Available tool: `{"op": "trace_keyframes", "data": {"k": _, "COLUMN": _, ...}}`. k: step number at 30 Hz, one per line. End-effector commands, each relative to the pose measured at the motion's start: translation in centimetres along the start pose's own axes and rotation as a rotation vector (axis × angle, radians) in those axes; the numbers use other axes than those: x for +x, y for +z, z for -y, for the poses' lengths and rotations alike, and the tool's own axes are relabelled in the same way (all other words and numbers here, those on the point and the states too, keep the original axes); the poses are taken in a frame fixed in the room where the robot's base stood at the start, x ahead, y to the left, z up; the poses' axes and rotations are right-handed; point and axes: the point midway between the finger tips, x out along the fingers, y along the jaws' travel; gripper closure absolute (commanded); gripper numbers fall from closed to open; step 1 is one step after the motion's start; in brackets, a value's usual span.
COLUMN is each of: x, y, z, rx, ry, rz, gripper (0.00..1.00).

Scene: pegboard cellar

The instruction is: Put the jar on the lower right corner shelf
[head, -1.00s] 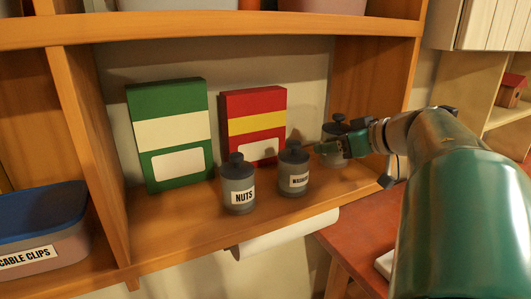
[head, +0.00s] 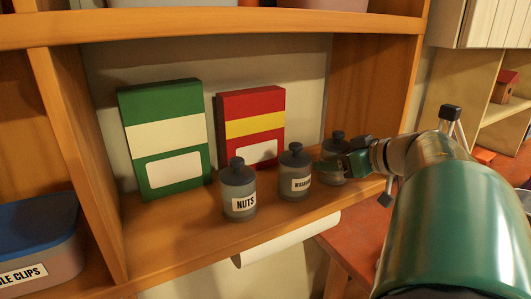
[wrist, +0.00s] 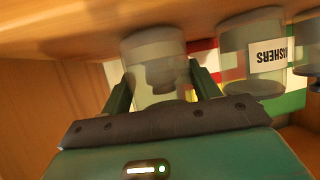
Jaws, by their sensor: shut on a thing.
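A grey lidded jar (head: 333,168) is between the fingers of my gripper (head: 345,163), at the right end of the wooden shelf's middle bay. In the upside-down wrist view, the jar (wrist: 155,65) sits between the two fingers of the gripper (wrist: 163,88), which is shut on its sides. I see no label on it. I cannot tell if its base touches the shelf board. A lighter corner shelf (head: 500,116) shows at the far right, partly behind my arm.
The NUTS jar (head: 238,190) and the WASHERS jar (head: 295,172) stand left of the held jar. Green (head: 165,140) and red (head: 250,125) boxes stand behind. A small red house (head: 505,86) sits on the right-hand shelves. A blue-lidded bin (head: 35,240) is at left.

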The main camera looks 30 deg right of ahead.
Motion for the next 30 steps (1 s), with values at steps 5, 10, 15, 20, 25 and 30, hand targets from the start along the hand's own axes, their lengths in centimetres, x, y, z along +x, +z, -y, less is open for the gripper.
{"op": "trace_keyframes", "data": {"k": 5, "x": -0.3, "y": -0.1, "z": 0.0, "rx": -0.002, "ry": 0.002, "rz": -0.003, "gripper": 0.92}}
{"op": "trace_keyframes", "data": {"k": 10, "x": -0.2, "y": 0.2, "z": 0.0, "rx": -0.002, "ry": 0.001, "rz": -0.002, "gripper": 0.92}}
{"op": "trace_keyframes", "data": {"k": 15, "x": -0.1, "y": 0.4, "z": -0.1, "rx": -0.001, "ry": 0.001, "rz": 0.0, "gripper": 0.19}}
{"op": "trace_keyframes", "data": {"k": 20, "x": 0.0, "y": 0.4, "z": 0.0, "rx": -0.001, "ry": 0.001, "rz": 0.0, "gripper": 0.17}}
{"op": "trace_keyframes", "data": {"k": 25, "x": 0.0, "y": 0.2, "z": 0.0, "rx": -0.001, "ry": 0.001, "rz": 0.0, "gripper": 0.17}}
{"op": "trace_keyframes", "data": {"k": 30, "x": -1.5, "y": -0.1, "z": -0.1, "rx": -0.001, "ry": 0.003, "rz": -0.001, "gripper": 0.17}}
